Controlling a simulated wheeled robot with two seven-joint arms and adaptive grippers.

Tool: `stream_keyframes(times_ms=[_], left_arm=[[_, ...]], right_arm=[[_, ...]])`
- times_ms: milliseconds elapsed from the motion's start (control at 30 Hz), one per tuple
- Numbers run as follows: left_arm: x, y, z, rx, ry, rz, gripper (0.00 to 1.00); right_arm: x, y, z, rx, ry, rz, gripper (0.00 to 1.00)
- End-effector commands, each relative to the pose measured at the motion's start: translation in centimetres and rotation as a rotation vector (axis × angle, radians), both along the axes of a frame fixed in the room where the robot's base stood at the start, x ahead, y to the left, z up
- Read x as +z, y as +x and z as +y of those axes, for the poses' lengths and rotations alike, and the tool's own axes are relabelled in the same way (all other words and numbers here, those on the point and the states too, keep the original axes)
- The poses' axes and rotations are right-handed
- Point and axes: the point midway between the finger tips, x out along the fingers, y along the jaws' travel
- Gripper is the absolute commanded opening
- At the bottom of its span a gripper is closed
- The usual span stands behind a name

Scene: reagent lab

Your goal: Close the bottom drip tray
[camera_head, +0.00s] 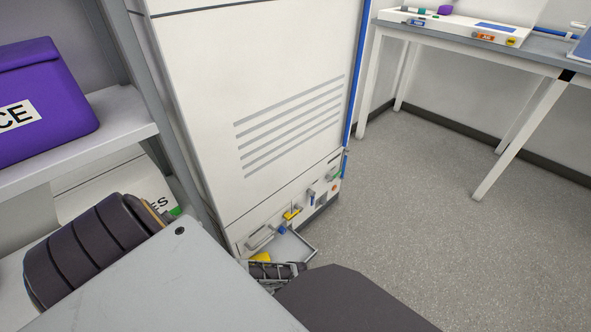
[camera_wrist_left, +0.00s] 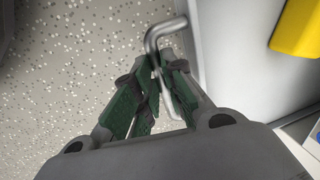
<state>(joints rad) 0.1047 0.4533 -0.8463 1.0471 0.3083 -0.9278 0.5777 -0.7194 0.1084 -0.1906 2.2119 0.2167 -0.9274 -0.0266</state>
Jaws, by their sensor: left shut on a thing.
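The bottom drip tray (camera_head: 311,246) sticks out from the foot of the tall white cabinet (camera_head: 245,60), low and near the floor. It is open and shows a pale inside. My left gripper (camera_head: 298,268) is at the tray's near end, partly covered by my own dark arm parts. In the left wrist view, the green-padded fingers of my left gripper (camera_wrist_left: 160,85) are shut on a bent metal handle (camera_wrist_left: 165,31) beside a pale panel. The far end of the handle is hidden by the fingers. My right gripper is not in view.
A yellow item (camera_head: 260,257) is beside the tray, and a yellow lever (camera_head: 291,214) is on the cabinet's lower front. A shelf (camera_head: 90,135) with a purple case (camera_head: 45,95) stands left. Grey floor (camera_head: 420,190) is clear to the right, before a table (camera_head: 545,58).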

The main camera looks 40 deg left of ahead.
Motion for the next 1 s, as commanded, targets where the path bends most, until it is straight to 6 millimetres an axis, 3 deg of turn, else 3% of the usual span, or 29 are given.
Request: stream_keyframes(times_ms=[200,700,1000], left_arm=[[0.0,0.0,2.9,0.002,0.006,0.004,0.0],[-0.1,0.7,12.3,0.003,0.005,0.004,0.0],[-0.1,0.9,14.3,0.001,0.003,0.005,0.0]], right_arm=[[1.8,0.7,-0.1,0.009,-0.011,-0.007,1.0],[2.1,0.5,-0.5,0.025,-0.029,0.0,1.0],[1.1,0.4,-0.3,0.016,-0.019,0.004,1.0]])
